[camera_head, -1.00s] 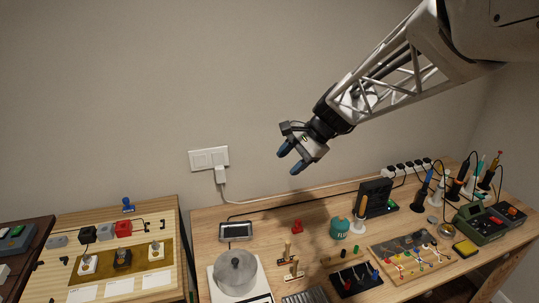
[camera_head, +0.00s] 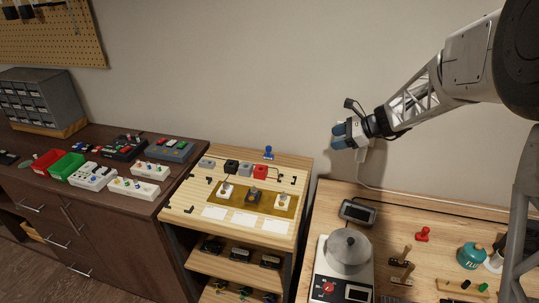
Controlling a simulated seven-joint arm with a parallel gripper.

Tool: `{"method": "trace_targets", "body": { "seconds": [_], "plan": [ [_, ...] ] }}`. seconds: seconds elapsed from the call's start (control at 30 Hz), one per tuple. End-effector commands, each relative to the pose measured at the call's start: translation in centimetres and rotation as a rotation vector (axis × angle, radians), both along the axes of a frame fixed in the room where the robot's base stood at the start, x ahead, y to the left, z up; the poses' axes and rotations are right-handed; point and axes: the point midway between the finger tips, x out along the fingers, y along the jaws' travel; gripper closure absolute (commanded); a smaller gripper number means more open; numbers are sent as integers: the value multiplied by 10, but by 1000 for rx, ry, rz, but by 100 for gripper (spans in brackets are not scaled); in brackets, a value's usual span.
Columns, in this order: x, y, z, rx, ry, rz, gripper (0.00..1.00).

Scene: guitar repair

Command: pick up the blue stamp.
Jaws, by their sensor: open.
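The blue stamp (camera_head: 269,153) is small with a knob-like handle. It stands upright at the back edge of the light wooden stand (camera_head: 169,211) in the middle of the view. My gripper (camera_head: 337,137) is in the air to the right of the stamp and higher in the picture, in front of the wall. Its blue-tipped fingers point left and are apart, with nothing seen between them. The stamp is in plain view and clear of the gripper.
A dark cabinet (camera_head: 100,150) is at left.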

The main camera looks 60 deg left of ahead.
Motion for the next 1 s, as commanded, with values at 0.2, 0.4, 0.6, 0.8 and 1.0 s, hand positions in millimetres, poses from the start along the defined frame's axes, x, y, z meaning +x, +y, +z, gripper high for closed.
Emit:
{"method": "trace_targets", "body": {
  "seconds": [0.2, 0.4, 0.6, 0.8, 1.0],
  "plan": [
    [-29, 71, -36, -2, 113, -8, 46],
    [-59, 130, -69, -8, 214, -18, 46],
    [-82, 169, -92, -14, 284, -26, 46],
    [-93, 184, -101, -16, 313, -29, 46],
    [-93, 185, -102, -17, 317, -29, 46]
  ]
}}
